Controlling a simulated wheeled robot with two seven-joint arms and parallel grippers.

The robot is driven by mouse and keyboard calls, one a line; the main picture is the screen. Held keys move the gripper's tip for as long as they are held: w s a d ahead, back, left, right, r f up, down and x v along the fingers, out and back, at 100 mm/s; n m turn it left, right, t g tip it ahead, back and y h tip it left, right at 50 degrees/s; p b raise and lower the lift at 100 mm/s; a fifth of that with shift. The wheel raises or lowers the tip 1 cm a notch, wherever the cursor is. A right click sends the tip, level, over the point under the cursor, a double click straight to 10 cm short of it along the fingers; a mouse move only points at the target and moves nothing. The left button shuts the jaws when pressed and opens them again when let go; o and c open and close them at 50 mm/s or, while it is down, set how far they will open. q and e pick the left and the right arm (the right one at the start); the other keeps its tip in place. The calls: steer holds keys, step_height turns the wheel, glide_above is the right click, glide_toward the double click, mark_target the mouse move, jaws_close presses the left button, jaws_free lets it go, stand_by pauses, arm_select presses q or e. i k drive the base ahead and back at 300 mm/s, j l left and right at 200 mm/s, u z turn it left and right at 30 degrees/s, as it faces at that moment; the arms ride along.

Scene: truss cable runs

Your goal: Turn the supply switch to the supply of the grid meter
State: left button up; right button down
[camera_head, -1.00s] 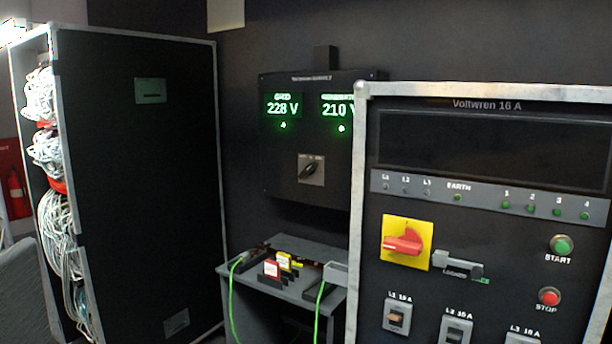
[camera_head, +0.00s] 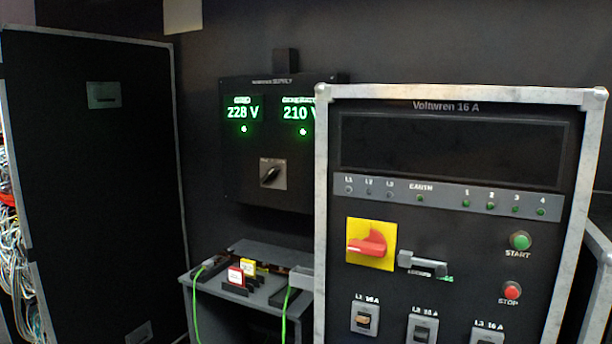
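The supply box (camera_head: 240,180) is a black panel on the back wall, left of centre. Its left meter (camera_head: 243,113) reads 228 V in green; its small label is blurred now but looks like GRID in the earlier frame. Its right meter (camera_head: 298,113) reads 210 V, partly hidden by the Voltwren cabinet. A green lamp glows under each. The supply switch (camera_head: 272,173) is a dark knob on a small grey plate below the meters, its handle tilted with the upper end to the right. Neither of my grippers is in view.
The Voltwren 16 A cabinet (camera_head: 330,240) fills the right, with a red rotary handle (camera_head: 367,246) on a yellow plate. A small grey table (camera_head: 215,300) with green cables and red and yellow tags stands below the box. A tall black rack (camera_head: 90,200) stands left.

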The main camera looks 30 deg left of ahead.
mark_target(272, 173)
steer(key=j+z, duration=0.4)
steer(key=j, duration=0.3)
steer(key=j+z, duration=0.4)
steer(key=j, duration=0.3)
steer(key=k+j, duration=0.1)
steer(key=j, duration=0.45)
steer(key=j+z, duration=0.1)
steer(key=j, duration=0.45)
steer(key=k+j, duration=0.15)
steer(key=j, duration=0.4)
steer(key=k+j, duration=0.1)
steer(key=j, duration=0.4)
steer(key=k+j+z, duration=0.1)
steer(key=j, duration=0.45)
